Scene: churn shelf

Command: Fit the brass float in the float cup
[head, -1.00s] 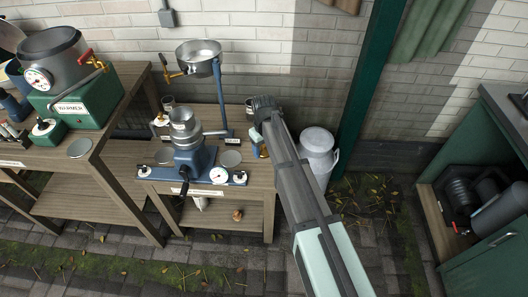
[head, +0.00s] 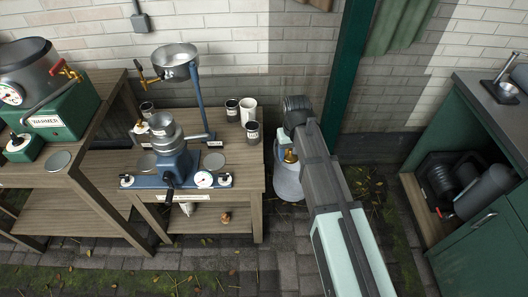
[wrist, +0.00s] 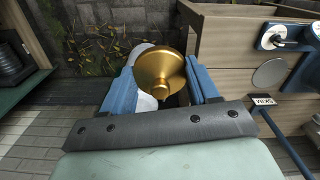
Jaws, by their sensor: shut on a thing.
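The brass float (wrist: 160,70) is a round, flared brass piece with a short stem. My gripper (wrist: 164,84) is shut on it, with a blue finger on each side. In the head view, a little of the float (head: 290,156) shows at my gripper (head: 287,148), right of the wooden table and above the milk can. A stepped steel cup (head: 163,125) tops the blue separator (head: 174,168) on the table. It may be the float cup, but I cannot tell for sure. My gripper is well to its right.
A steel bowl (head: 174,56) stands on a blue post behind the separator. Several small pots, including a white one (head: 249,108), are at the table's back right. A grey milk can (head: 287,188) stands on the floor. A green post (head: 350,75) rises behind my arm.

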